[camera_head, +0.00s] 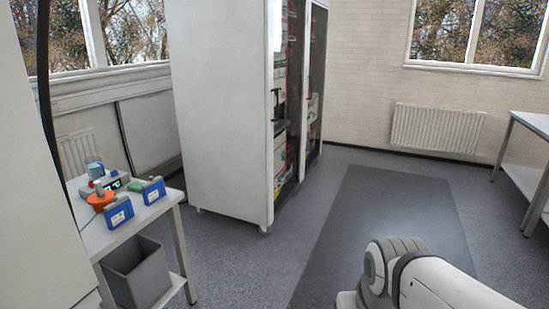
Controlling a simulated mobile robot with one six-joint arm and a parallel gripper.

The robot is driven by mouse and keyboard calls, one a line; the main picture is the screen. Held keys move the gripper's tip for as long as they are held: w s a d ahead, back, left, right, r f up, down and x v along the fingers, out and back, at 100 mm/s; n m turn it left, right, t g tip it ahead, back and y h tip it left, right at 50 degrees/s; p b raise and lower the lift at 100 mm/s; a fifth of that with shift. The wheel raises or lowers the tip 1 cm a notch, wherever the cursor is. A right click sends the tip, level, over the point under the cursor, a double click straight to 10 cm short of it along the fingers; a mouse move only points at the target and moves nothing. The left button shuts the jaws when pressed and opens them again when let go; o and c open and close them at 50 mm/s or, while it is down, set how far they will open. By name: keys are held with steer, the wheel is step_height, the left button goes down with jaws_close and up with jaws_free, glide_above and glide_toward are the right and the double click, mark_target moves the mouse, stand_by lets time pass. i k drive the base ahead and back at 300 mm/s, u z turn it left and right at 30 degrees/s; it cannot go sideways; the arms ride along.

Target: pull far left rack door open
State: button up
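A tall white rack cabinet (222,110) stands left of centre, with its plain side panel towards me. Its front faces right and shows only at a steep slant. Two tall rack sections show there, a nearer one (281,150) and a farther one (315,90), with equipment inside. A dark handle-like part (276,97) is at the front edge of the nearer section. I cannot tell from this angle whether the doors are shut. My gripper is not in view; only a white link of my arm shows at the bottom right.
A small table (165,204) at the left holds blue battery-like boxes (119,212) and an orange item (101,199). A grey bin (138,274) is beneath it. A white table (533,121) stands at the right. The floor with a dark mat (390,215) is clear before the rack.

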mark_target(269, 30)
steer(key=i, duration=4)
steer(key=z, duration=0.1)
